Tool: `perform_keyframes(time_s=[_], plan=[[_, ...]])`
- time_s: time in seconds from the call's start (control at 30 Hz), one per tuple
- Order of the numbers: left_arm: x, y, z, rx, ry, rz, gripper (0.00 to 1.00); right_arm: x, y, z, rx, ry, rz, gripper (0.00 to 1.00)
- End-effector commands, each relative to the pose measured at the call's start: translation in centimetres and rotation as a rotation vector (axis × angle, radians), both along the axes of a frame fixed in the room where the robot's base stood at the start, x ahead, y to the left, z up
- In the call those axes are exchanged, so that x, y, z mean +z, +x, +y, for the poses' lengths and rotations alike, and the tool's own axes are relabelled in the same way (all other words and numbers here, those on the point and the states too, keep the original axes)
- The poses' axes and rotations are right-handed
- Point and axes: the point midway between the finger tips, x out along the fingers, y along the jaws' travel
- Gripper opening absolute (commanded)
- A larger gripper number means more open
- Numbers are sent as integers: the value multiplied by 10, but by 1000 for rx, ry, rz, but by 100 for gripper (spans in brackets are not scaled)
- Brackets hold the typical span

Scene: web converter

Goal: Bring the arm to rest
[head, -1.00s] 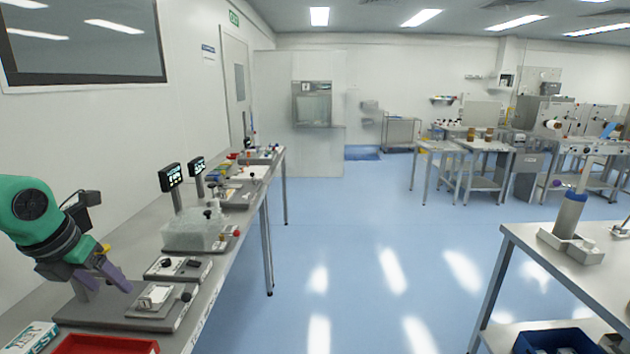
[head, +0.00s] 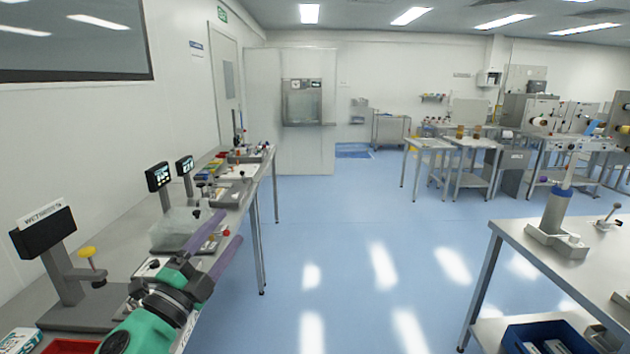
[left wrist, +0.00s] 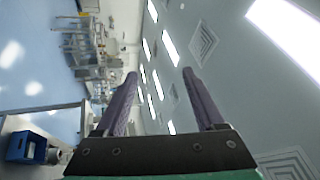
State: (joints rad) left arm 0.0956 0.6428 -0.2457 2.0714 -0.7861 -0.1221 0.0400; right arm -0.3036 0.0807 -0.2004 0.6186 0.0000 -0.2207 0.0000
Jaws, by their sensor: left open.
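My left gripper (head: 215,240) is open and empty, with two purple fingers on a green arm. In the head view it is raised in front of the left bench (head: 254,200), pointing away from me and overlapping the bench edge. In the left wrist view its two fingers (left wrist: 157,100) stand apart with nothing between them, against the ceiling and far room. My right gripper is in neither view.
On the left bench stand a stand with a dark display (head: 43,232), a clear box (head: 172,228) and a red tray (head: 70,346). A steel table (head: 590,262) stands at right, with a blue bin (head: 515,338) below. The blue floor (head: 350,230) between is clear.

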Motion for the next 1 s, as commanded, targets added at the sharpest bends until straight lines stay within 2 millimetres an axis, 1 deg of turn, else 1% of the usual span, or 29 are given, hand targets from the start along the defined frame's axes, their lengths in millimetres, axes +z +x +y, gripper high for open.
perform_keyframes(time_s=[0.03,0.07,0.1,0.17,0.2,0.27,0.3,0.37,0.4,0.47,0.5,0.57,0.6,0.67,0.73,0.8,0.87,0.9,0.97,1.0], plan=[[-32,1,27,108,-192,138,71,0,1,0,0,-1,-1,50],[-55,1,46,181,-297,232,71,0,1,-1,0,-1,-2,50],[-88,-4,65,269,-414,353,71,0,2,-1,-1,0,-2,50],[-138,-19,85,385,-555,533,71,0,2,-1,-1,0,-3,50],[-169,-32,93,452,-630,645,71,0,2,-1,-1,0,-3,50],[-211,-55,99,536,-718,802,71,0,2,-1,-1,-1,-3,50],[-233,-71,100,582,-762,893,71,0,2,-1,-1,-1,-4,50],[-263,-95,99,642,-814,1022,71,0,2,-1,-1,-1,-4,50],[-279,-111,97,676,-843,1100,71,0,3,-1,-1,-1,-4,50],[-300,-134,92,720,-877,1207,71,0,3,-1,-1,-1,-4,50],[-312,-150,89,746,-896,1277,71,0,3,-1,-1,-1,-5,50],[-327,-172,83,781,-920,1376,71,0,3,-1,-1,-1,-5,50],[-335,-188,79,802,-933,1439,71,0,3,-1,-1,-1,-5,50],[-346,-210,72,831,-950,1534,71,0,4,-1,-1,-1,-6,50],[-356,-237,63,861,-963,1642,71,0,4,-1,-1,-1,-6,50],[-394,-228,63,869,-952,1646,71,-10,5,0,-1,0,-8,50],[-420,-225,63,873,-947,1652,71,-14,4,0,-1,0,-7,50],[-439,-224,63,878,-943,1658,71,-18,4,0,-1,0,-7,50],[-469,-224,62,884,-938,1666,71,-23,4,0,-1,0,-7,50],[-490,-224,62,888,-934,1673,71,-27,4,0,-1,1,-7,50]])
